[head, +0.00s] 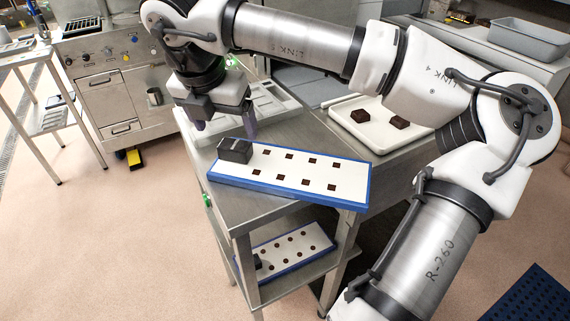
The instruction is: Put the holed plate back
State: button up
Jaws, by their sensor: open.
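A holed plate (300,177), white with a blue edge and two rows of dark square holes, lies at a slant along the front of the steel table. A dark block-like grip (235,150) stands at its left end. A similar plate (290,248) with round dark holes lies on the shelf below, its left end partly hidden by a table leg. My gripper (226,130) points down just behind the dark grip, with its fingers apart and nothing seen between them. Whether the fingers touch the grip cannot be told.
A pale tray with compartments (272,107) lies behind my gripper, partly hidden. A white tray (349,124) with two brown blocks (378,119) sits to the right. A steel machine (112,92) stands at left. My arm covers much of the right side.

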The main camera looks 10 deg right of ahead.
aim_at(234, 144)
jog(key=p+x, duration=0.1)
jog(key=x, duration=0.1)
jog(key=p+x, duration=0.1)
jog(key=x, duration=0.1)
jog(key=shift+d, duration=0.2)
jog(key=shift+w+f, duration=0.2)
jog(key=shift+f, duration=0.4)
jog(key=c, duration=1.8)
